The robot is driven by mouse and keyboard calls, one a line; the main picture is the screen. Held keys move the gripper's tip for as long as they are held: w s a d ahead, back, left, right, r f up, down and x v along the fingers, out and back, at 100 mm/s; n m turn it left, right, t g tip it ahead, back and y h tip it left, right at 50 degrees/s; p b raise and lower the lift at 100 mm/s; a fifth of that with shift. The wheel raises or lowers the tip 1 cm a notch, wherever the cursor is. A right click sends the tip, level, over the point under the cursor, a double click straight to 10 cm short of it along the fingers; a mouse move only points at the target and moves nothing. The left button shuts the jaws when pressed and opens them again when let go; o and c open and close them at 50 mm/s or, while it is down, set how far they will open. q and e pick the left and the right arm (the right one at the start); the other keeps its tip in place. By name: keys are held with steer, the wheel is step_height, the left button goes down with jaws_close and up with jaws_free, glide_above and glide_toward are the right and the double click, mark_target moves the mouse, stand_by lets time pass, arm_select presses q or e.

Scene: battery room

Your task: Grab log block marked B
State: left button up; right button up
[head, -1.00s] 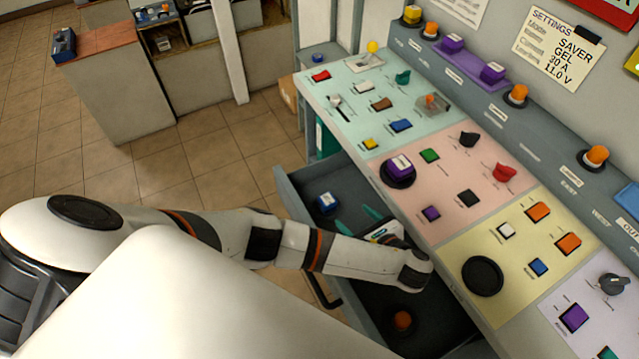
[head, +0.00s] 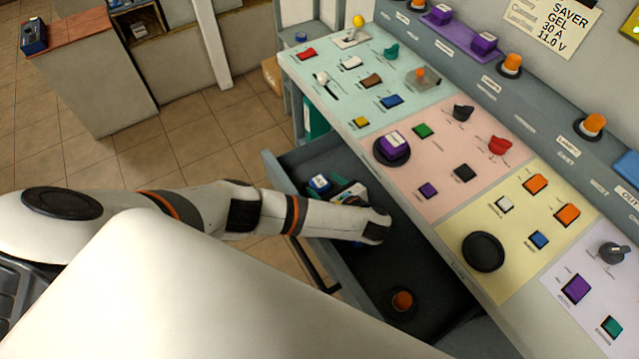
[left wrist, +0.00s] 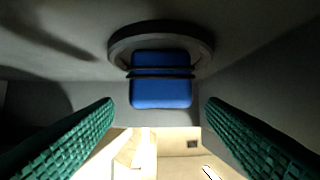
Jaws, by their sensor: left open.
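In the left wrist view the blue block (left wrist: 160,88) sits against a round dark base, centred ahead of my fingers. No letter B can be read on it. My left gripper (head: 338,191) is inside the drawer, close to the block, partly hidden by my own wrist. Its green ribbed fingers (left wrist: 160,128) are apart, with nothing held between them. The block lies beyond the fingertips. My right gripper is out of view.
The grey drawer (head: 285,190) is open under a sloped control panel (head: 440,255) with several coloured buttons and switches. The drawer walls and panel edge are close around my left arm.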

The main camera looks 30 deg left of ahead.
mark_target(320, 182)
arm_select(q)
steer(key=x, duration=0.3)
steer(key=shift+w+a+f, duration=0.1)
steer(key=shift+c, duration=0.2)
steer(key=c, duration=1)
